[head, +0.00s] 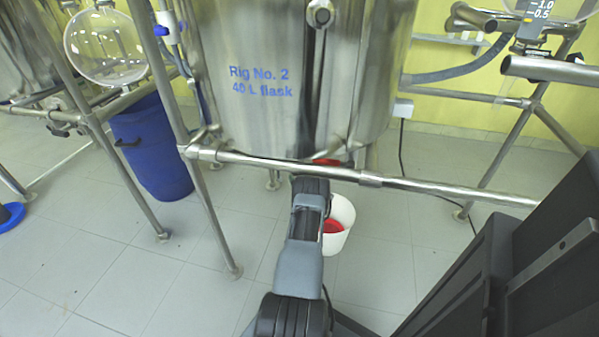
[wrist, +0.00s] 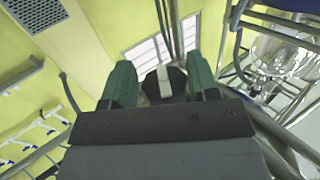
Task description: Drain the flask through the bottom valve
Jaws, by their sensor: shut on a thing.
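The steel vessel (head: 265,120) of Rig No. 2, marked "40 L flask", stands in a pipe frame. My gripper reaches under its lower edge, and its fingertips are hidden in the head view. A small red part (head: 325,162) shows under the vessel, just past my wrist. In the wrist view the two green fingers of my gripper (wrist: 161,83) stand apart, with a dark piece with a pale stripe (wrist: 165,82) between them; my gripper is shut on what seems to be the bottom valve's handle. A white bucket (head: 342,212) with something red inside stands on the floor below, partly hidden by my arm.
A horizontal frame pipe (head: 440,186) crosses just above my arm, and a slanted leg (head: 205,195) stands left. A blue bin (head: 150,145) and a round glass flask (head: 103,45) are at the left. The tiled floor (head: 130,275) at front left is clear.

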